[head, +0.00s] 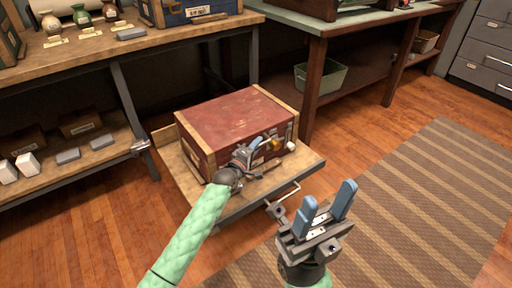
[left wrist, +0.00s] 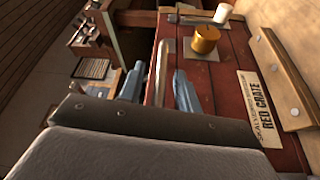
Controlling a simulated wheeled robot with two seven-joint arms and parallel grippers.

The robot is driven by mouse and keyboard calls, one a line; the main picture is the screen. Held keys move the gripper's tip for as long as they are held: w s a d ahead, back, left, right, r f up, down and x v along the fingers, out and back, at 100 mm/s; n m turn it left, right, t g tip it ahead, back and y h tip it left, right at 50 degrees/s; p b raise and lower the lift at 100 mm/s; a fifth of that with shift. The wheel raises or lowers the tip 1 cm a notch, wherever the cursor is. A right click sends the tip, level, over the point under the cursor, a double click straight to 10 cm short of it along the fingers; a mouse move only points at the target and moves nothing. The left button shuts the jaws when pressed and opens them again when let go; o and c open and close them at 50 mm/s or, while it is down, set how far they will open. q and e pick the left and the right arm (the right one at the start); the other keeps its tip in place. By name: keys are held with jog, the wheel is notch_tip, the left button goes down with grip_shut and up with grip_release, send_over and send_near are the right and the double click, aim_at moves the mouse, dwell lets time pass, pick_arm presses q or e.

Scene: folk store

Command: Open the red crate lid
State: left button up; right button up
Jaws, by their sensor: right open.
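The red crate (head: 235,118) has wooden trim and stands on a low wooden platform, its lid (head: 232,108) looking closed. My left gripper (head: 262,143) is at the crate's front side, near the lid's front edge. In the left wrist view its blue fingers (left wrist: 160,90) are apart, with a pale bar (left wrist: 160,65) between them; whether they touch it is unclear. That view also shows a gold round fitting (left wrist: 205,40) and a label reading RED CRATE (left wrist: 258,110) on the crate's front. My right gripper (head: 325,205) is open and empty, right of the platform.
The platform (head: 305,160) has a metal handle (head: 283,193) at its front. A workbench (head: 180,35) with vases and boxes runs behind to the left. A green bin (head: 322,77) sits on a lower shelf at the back. A striped rug (head: 430,180) lies clear to the right.

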pick_arm(q)
grip_shut()
jog(key=shift+r+p, duration=0.25)
jog(key=shift+p, duration=0.1)
